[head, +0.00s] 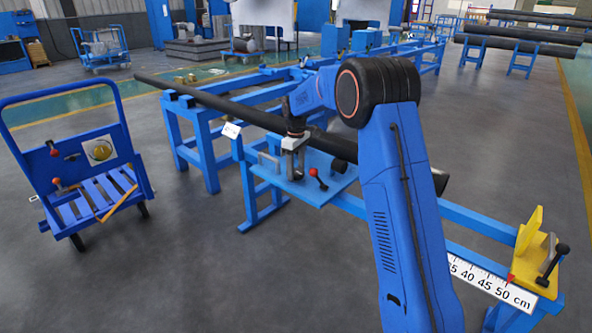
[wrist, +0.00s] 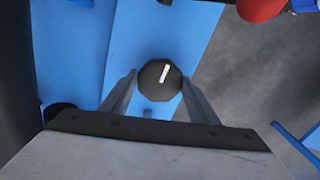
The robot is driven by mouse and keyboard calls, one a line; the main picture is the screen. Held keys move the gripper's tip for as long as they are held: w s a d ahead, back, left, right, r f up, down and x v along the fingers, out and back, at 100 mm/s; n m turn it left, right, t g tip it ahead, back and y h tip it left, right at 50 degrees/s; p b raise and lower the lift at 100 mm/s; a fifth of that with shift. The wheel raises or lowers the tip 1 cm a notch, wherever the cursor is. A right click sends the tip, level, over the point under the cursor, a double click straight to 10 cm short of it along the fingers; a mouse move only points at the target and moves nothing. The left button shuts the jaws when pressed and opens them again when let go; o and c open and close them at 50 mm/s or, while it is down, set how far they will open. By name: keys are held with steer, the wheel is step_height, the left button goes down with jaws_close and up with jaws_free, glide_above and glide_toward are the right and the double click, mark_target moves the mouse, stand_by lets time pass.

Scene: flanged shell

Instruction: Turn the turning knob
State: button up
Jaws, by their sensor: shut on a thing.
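The turning knob (wrist: 160,80) is black and many-sided, with a white line on its face. In the wrist view the line leans a little to the right at its top. The knob sits over the blue plate (wrist: 135,40) between the two grey fingers of my gripper (head: 291,168), which is shut on it. In the head view my gripper points down over the blue plate on the bench, beside the long dark pipe. The knob itself is hidden there by the fingers.
A red-balled lever (head: 314,173) stands close to the right of my gripper. The long dark pipe (head: 220,103) runs behind it. A yellow stop (head: 538,250) and a ruler (head: 490,285) are at the right. A blue cart (head: 85,160) stands on the left, with open floor between.

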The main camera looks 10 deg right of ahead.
mark_target(296, 171)
steer(key=shift+n, duration=0.3)
steer(key=o, duration=1.1)
step_height(296, 171, up, 17)
steer(key=shift+r, duration=0.2)
